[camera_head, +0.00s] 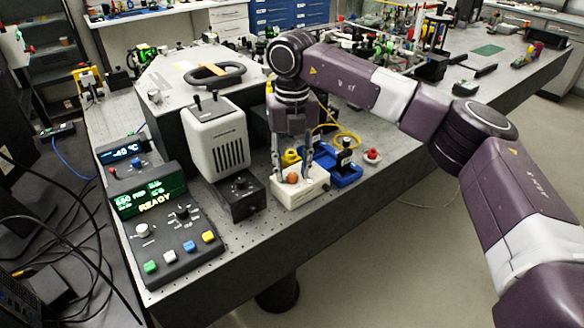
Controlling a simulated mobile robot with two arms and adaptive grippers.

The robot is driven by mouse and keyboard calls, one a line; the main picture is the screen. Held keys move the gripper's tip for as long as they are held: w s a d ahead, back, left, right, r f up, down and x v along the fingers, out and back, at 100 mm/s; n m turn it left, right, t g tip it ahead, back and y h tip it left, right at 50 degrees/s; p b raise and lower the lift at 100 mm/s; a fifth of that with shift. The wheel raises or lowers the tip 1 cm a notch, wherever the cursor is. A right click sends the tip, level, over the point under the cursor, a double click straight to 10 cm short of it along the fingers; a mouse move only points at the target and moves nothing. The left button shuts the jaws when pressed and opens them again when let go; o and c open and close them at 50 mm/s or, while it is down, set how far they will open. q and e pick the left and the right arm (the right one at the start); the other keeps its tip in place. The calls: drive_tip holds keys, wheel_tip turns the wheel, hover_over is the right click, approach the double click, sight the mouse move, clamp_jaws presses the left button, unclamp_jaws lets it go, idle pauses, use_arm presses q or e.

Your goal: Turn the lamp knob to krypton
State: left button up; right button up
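The white lamp housing (216,135) with dark vent slots stands on the bench. A black box (247,203) sits in front of it, with a dark knob (240,184) on top. Its markings are too small to read, so I cannot tell what the knob points to. My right gripper (292,168) points down, fingers apart, over a white block (307,192) to the right of the black box. An orange round piece on the block shows between and just below the fingertips; I cannot tell if they touch it. My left gripper is out of view.
The control panel (165,262) at left has knobs, coloured buttons and a green "READY" display (150,198). A small "-40 °C" display (125,152) stands behind it.

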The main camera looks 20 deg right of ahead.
sight(292, 174)
drive_tip(key=shift+r, duration=0.1)
wheel_tip(292, 174, up, 12)
idle(0.5)
drive_tip(key=shift+f, duration=0.2)
